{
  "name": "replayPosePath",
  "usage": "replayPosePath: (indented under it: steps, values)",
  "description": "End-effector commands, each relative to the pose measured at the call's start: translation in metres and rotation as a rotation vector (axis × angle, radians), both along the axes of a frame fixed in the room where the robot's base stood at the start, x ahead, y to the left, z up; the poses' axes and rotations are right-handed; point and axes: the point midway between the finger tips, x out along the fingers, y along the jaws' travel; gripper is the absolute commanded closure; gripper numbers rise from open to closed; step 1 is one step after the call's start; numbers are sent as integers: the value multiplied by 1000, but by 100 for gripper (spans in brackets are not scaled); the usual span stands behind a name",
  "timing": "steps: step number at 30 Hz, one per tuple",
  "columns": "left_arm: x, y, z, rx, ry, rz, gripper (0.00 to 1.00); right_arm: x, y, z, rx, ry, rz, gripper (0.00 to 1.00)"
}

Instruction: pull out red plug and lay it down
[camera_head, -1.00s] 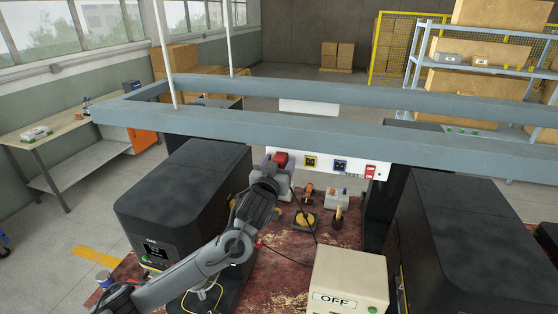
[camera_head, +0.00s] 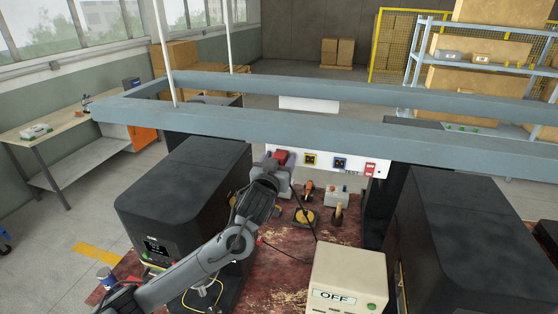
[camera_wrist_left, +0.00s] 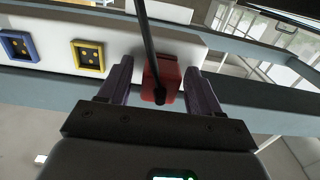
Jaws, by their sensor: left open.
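The red plug (camera_wrist_left: 161,80) sits at the white panel, with a black cable running from it. In the head view the red plug (camera_head: 281,155) shows at the left end of the panel, partly behind my gripper. My left gripper (camera_wrist_left: 160,68) is open, with one dark purple-grey finger on each side of the plug. Gaps show between the fingers and the plug. In the head view the left gripper (camera_head: 273,165) reaches up to the panel from the left. My right gripper is not in view.
The white panel (camera_head: 322,164) also bears a yellow socket (camera_head: 310,160), a blue socket (camera_head: 340,163) and a red switch (camera_head: 370,170). Below it, small items stand on a worn red table (camera_head: 278,270). A cream box marked OFF (camera_head: 348,272) stands in front. Black machines flank the table.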

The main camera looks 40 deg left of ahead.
Motion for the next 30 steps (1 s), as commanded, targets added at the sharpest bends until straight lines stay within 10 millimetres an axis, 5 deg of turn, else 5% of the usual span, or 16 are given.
replayPosePath:
  steps: [20,30]
  values:
    - [0,0,0,0,-1,0,36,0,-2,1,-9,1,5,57]
    - [0,0,0,0,-1,0,88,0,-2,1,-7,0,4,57]
